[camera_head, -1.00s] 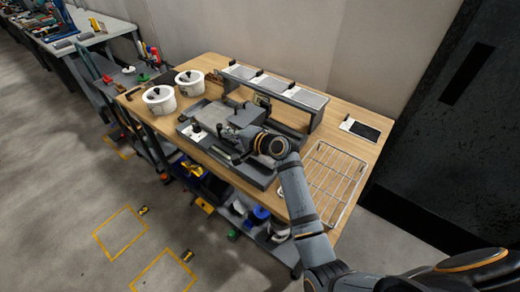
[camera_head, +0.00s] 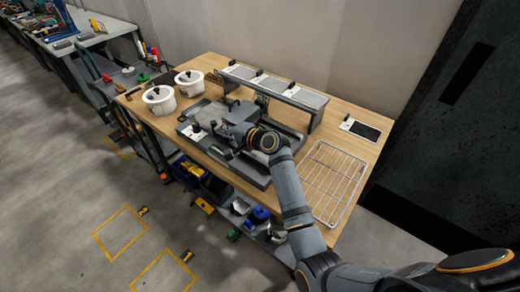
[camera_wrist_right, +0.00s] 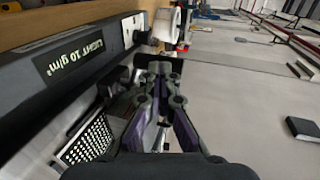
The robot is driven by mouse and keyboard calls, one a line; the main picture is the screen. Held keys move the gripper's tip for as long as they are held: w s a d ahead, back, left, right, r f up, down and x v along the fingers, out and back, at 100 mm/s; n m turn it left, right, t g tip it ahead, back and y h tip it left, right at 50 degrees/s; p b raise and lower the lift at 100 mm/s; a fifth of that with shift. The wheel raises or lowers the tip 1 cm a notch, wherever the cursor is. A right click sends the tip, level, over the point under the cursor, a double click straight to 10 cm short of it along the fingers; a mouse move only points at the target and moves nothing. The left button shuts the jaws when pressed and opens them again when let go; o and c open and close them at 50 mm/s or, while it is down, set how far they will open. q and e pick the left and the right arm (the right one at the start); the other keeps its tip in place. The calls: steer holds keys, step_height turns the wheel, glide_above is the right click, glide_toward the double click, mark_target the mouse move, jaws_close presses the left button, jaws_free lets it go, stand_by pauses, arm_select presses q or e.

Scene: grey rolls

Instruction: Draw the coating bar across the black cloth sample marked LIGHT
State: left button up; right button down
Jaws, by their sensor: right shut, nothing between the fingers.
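My right gripper (camera_wrist_right: 158,75) is shut and empty, right of the strip's lettering. In the head view my right gripper (camera_head: 217,131) is over the grey tray (camera_head: 255,172), and my wrist hides its middle. I cannot clearly pick out the coating bar. My left gripper is out of view.
Two white pots (camera_head: 158,100) stand at the table's left. A raised rack with samples (camera_head: 273,88) runs along the back. A wire rack (camera_head: 331,180) lies at the right, with a black sample and white label (camera_head: 364,130) behind it. A perforated panel (camera_wrist_right: 88,140) shows in the wrist view.

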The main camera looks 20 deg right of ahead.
steer(key=s+d+p, duration=0.2)
steer(key=s, duration=0.1)
steer(key=shift+d, duration=0.2)
steer(key=shift+a, duration=0.1)
stand_by(0.5)
